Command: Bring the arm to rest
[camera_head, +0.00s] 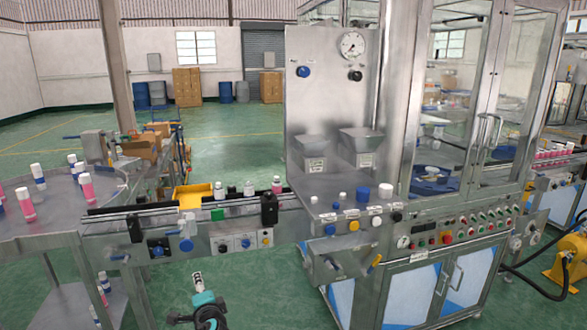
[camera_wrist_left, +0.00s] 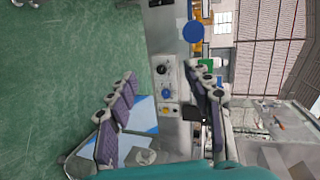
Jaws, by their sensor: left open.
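My left gripper (camera_head: 197,285) shows at the bottom of the head view, a teal, black and white shape in front of the conveyor machine, over the green floor. In the left wrist view my left gripper (camera_wrist_left: 161,72) has its two purple-padded fingers spread wide apart. Nothing is held between them. Behind the gap a grey control panel (camera_wrist_left: 164,88) with knobs shows, apart from the fingers. Most of the left arm is outside the head view. My right gripper is in neither view.
A conveyor (camera_head: 160,214) carrying bottles runs behind the gripper. A round table (camera_head: 55,205) with pink and white bottles stands at left. A steel cabinet (camera_head: 425,285) with buttons stands at right. Green floor (camera_head: 275,290) is clear between the gripper and the cabinet.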

